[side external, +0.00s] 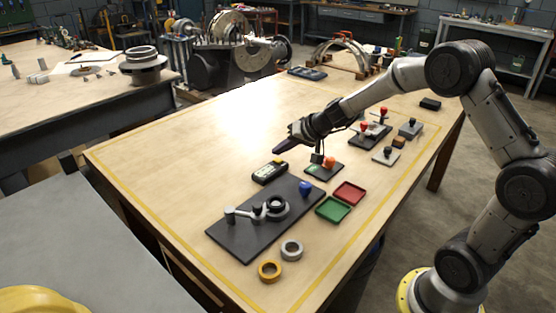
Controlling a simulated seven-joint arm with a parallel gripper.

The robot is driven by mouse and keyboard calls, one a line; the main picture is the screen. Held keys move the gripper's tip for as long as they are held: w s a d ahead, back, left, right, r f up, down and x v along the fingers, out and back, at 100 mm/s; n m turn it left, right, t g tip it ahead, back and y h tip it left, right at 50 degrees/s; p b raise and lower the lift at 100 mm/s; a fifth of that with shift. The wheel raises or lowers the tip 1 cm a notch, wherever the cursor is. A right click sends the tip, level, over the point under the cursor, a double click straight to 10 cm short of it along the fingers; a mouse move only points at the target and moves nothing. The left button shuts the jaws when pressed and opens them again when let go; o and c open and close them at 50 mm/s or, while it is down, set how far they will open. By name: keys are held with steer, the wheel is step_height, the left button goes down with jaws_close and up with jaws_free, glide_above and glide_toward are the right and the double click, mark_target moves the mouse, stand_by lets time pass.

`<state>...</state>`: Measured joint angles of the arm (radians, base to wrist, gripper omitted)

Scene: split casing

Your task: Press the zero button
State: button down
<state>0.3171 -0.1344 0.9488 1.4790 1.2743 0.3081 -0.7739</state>
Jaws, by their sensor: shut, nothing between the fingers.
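A small dark handheld device (269,173) with a light display lies on the table left of centre. A small yellow patch shows at its far right end. I cannot read any label, so I cannot tell which part of it is the zero button. My gripper (277,150) is shut and empty, its dark fingers pointing down and left. In the picture the fingertips are just above the far end of the device. They appear apart from it, but the exact height gap is hard to tell from this side.
Right of the device stands a dark plate with an orange knob (329,162) and a green patch. In front lies a black base plate (235,243) with a clamp, ring and blue knob. Green (333,210) and red (349,193) trays sit to its right. The table's far left is clear.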

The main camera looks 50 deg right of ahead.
mark_target(281, 161)
steer(key=shift+f, duration=0.2)
steer(key=shift+f, duration=0.25)
steer(key=shift+f, duration=0.5)
stand_by(0.9)
steer(key=shift+r, duration=0.9)
steer(key=shift+r, duration=2.5)
